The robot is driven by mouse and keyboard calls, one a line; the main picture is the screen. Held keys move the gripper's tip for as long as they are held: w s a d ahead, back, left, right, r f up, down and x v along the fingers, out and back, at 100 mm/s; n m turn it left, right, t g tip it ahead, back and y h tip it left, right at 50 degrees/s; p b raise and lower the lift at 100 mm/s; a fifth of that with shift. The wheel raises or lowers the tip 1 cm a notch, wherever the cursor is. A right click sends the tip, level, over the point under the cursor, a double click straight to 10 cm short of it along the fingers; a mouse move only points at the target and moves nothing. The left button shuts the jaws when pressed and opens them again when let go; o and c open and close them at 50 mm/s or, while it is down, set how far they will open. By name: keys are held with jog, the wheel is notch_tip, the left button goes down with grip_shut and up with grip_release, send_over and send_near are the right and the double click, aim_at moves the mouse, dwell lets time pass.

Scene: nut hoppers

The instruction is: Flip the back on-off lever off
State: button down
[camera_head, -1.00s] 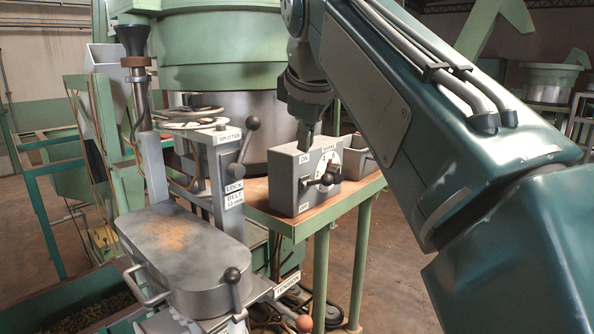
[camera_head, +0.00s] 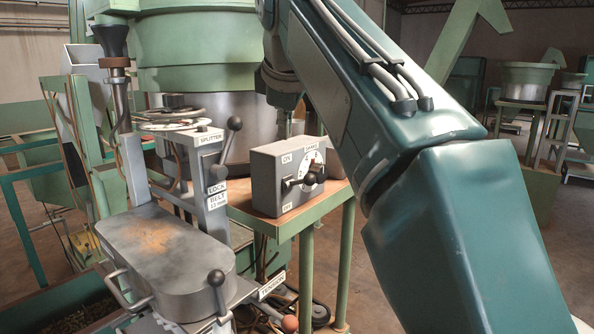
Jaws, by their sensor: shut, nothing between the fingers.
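A grey control box (camera_head: 265,185) stands on the green-legged table. Its front has an ON label at the top and another label at the bottom, likely OFF. My gripper (camera_head: 285,129) points down at the box's far top edge and is shut and empty. Its tips are partly hidden, and I cannot tell whether they touch the box. It is apart from the lever.
A grey machine with a black-knobbed splitter lever (camera_head: 234,123) and a rounded grey cover (camera_head: 165,252) stands left of the box. A large green hopper (camera_head: 200,55) rises behind. My arm fills the right. Open floor shows at far right.

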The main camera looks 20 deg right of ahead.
aim_at(304, 182)
jog(key=x, duration=0.6)
jog(key=shift+w+d+f, duration=0.1)
jog(key=shift+w+f, duration=0.05)
jog(key=shift+f, duration=0.2)
jog(key=d+f, duration=0.2)
jog(key=shift+w+f, duration=0.15)
jog(key=shift+f, duration=0.2)
jog(key=shift+d+f, duration=0.35)
jog(key=shift+f, duration=0.05)
jog(key=shift+s+d+f+t+y, duration=0.15)
jog(key=shift+s+f+t+y, duration=0.2)
jog(key=shift+t, duration=0.45)
jog(key=shift+s+d+f+m+t+y, duration=0.15)
jog(key=shift+f+m+t+y, duration=0.15)
jog(key=shift+t, duration=0.25)
jog(key=shift+s+d+f+m+t+y, duration=0.15)
jog(key=shift+f+m+t, duration=0.15)
jog(key=shift+t, duration=0.25)
jog(key=shift+a+f, duration=0.1)
jog(key=shift+f, duration=0.1)
jog(key=shift+r, duration=0.15)
